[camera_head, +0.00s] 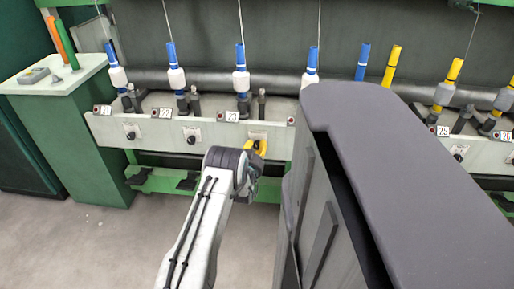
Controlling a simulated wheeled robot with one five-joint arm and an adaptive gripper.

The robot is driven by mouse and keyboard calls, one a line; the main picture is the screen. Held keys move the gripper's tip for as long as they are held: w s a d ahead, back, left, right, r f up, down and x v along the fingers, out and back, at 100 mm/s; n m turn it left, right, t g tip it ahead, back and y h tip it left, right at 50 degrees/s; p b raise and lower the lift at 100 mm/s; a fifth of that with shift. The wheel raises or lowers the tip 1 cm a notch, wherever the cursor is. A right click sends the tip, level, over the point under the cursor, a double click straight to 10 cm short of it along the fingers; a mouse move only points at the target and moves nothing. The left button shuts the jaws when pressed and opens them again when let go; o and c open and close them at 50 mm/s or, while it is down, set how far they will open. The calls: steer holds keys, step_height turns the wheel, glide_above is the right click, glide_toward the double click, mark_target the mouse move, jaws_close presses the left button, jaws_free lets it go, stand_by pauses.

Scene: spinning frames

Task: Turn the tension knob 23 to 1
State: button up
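The label 23 (230,116) is on the grey front rail of the spinning frame. To the right of it, a pale knob plate (258,135) shows just above my gripper. My gripper (259,147), with yellow finger parts, is up against the rail at this plate. It covers the tension knob, so I cannot see the knob's setting. I cannot tell whether the fingers are closed on the knob or only around it. My white arm reaches up to it from below.
Neighbouring knobs (191,139) and (130,135) sit to the left on the same rail (215,137). Spindles with blue-topped bobbins (241,68) stand above. A green cabinet (75,150) stands at the left. Grey floor (90,235) is open at lower left. My grey body hides the right middle.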

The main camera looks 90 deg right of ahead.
steer(key=o, duration=0.5)
steer(key=shift+r, duration=0.1)
steer(key=shift+v, duration=5.95)
